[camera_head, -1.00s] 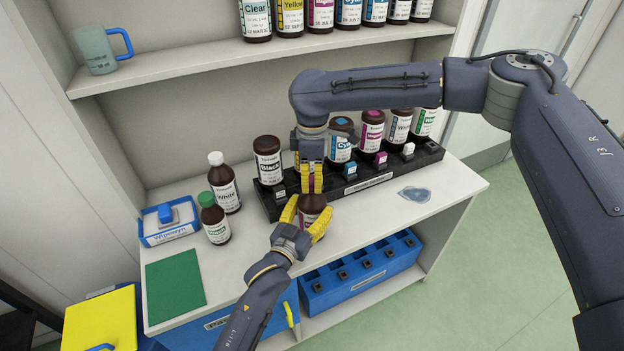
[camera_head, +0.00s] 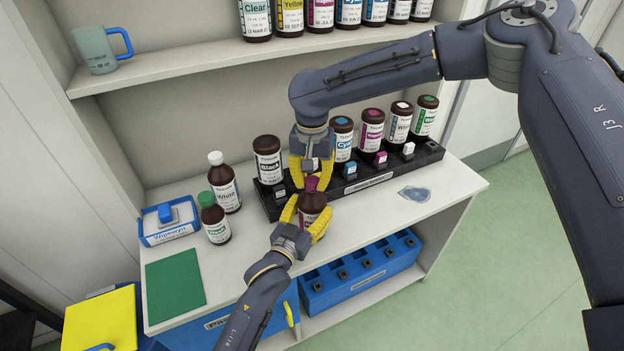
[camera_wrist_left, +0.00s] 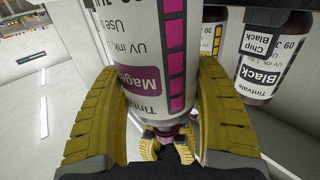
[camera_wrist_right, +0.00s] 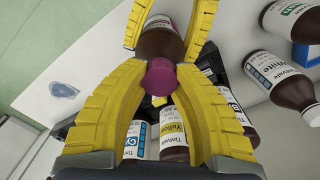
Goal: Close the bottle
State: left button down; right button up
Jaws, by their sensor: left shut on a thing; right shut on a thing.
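The brown bottle (camera_head: 313,206) with a magenta-marked white label stands upright in my left gripper (camera_head: 308,222), whose fingers are shut around its body. In the left wrist view its label (camera_wrist_left: 145,60) fills the space between the fingers. The magenta cap (camera_head: 312,183) is at the top of the bottle's neck. My right gripper (camera_head: 311,178) points down from above and is shut on this cap. In the right wrist view the cap (camera_wrist_right: 163,78) lies between the right fingertips, against the bottle (camera_wrist_right: 160,42). I cannot tell how tightly the cap is seated.
A black rack (camera_head: 375,175) with several ink bottles stands close behind. A white-capped bottle (camera_head: 223,183) and a green-capped bottle (camera_head: 214,219) stand left. A blue wiper box (camera_head: 168,221), green mat (camera_head: 175,285) and clear blue patch (camera_head: 414,194) lie on the table.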

jog(key=m, duration=0.8)
jog(key=shift+m, duration=0.4)
jog(key=m, duration=0.7)
jog(key=shift+s+a+f+m, duration=0.1)
jog(key=shift+s+a+m, duration=0.1)
jog(key=shift+m, duration=0.1)
jog(key=o, duration=0.8)
jog(key=shift+c, duration=0.2)
jog(key=shift+d, duration=0.1)
